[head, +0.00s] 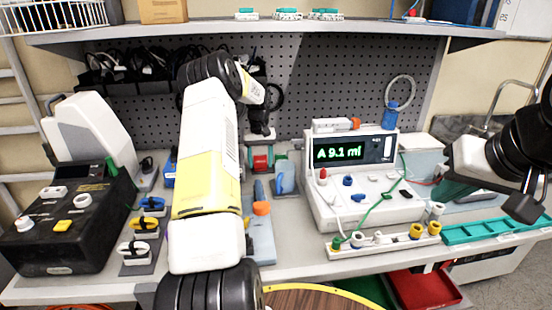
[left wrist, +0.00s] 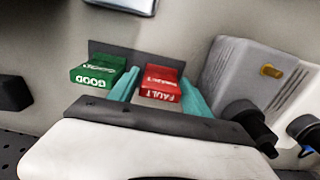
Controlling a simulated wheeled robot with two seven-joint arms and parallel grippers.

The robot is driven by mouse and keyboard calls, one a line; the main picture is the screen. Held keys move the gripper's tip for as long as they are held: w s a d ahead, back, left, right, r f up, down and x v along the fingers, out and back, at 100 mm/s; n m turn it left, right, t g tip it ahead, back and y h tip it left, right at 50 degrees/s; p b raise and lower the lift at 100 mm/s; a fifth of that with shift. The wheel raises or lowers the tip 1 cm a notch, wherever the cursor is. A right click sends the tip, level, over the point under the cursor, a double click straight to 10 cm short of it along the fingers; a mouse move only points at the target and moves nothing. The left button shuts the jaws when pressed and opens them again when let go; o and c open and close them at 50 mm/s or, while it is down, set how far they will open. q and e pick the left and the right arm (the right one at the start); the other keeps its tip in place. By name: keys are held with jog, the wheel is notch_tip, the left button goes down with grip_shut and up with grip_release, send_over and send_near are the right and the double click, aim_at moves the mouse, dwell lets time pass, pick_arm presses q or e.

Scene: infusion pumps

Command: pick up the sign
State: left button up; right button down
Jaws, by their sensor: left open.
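In the left wrist view a red block-like sign marked FAULT (left wrist: 162,88) stands beside a green one marked GOOD (left wrist: 96,74). Both are against a dark grey backing plate (left wrist: 110,47). My left gripper (left wrist: 160,76) is open, with one teal finger on each side of the red sign. The left finger is in the gap between the two signs. Whether the fingers touch the red sign cannot be told. In the head view the left gripper (head: 261,150) is at the back of the bench, over something red. My right gripper (head: 456,190) is at the far right, its fingers unclear.
A pump with a green-lit display (head: 353,150) stands right of the left arm. A black control box (head: 65,225) and a grey-white device (head: 90,135) stand left. A shelf (head: 300,30) runs above the pegboard. A teal tray (head: 495,228) lies at the right.

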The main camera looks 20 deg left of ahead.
pick_arm(q)
jog(key=c, duration=1.1)
